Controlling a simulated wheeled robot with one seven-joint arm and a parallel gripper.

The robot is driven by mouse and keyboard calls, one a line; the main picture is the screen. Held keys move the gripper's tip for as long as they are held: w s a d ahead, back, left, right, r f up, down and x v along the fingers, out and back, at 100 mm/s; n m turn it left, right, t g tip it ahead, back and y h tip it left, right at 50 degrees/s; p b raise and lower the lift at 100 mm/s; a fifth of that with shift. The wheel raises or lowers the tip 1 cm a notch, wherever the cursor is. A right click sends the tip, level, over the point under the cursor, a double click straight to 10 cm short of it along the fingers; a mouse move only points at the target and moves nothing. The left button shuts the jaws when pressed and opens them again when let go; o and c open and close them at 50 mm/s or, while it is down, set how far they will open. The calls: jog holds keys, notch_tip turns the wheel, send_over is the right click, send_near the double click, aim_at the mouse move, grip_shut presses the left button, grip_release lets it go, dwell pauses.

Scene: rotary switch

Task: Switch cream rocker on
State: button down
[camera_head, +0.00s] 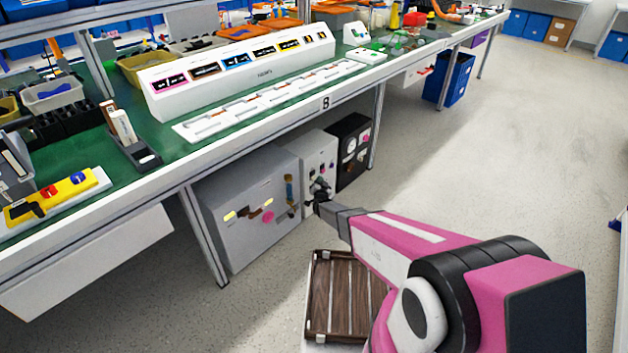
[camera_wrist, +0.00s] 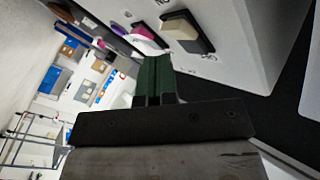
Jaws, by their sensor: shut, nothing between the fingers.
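The cream rocker (camera_wrist: 181,29) sits in a dark frame on the pale panel in the wrist view. It looks tilted in its frame, but I cannot tell which position it is in. My gripper (camera_wrist: 155,58) has its green fingers together and empty. The fingertips are close to the panel, just below and left of the rocker in the picture. I cannot tell whether they touch anything. In the head view my gripper (camera_head: 320,187) is at the front of the white cabinet (camera_head: 310,150) under the bench, and the rocker cannot be made out there.
A large grey cabinet (camera_head: 240,205) stands left of the white one and a black box (camera_head: 350,143) right. The green bench (camera_head: 200,155) is above. A brown slatted case (camera_head: 335,290) lies below my arm.

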dwell(0.7)
jog(key=shift+w+a, duration=0.25)
jog(key=shift+a, duration=0.1)
jog(key=shift+w+a, duration=0.2)
jog(key=shift+a, duration=0.05)
dwell(0.7)
jog(key=shift+s+d, duration=0.1)
jog(key=shift+s+d, duration=0.4)
jog(key=shift+d, duration=0.1)
dwell(0.4)
jog(key=s+d, duration=0.3)
jog(key=d, duration=0.1)
jog(key=shift+r, duration=0.35)
dwell(0.3)
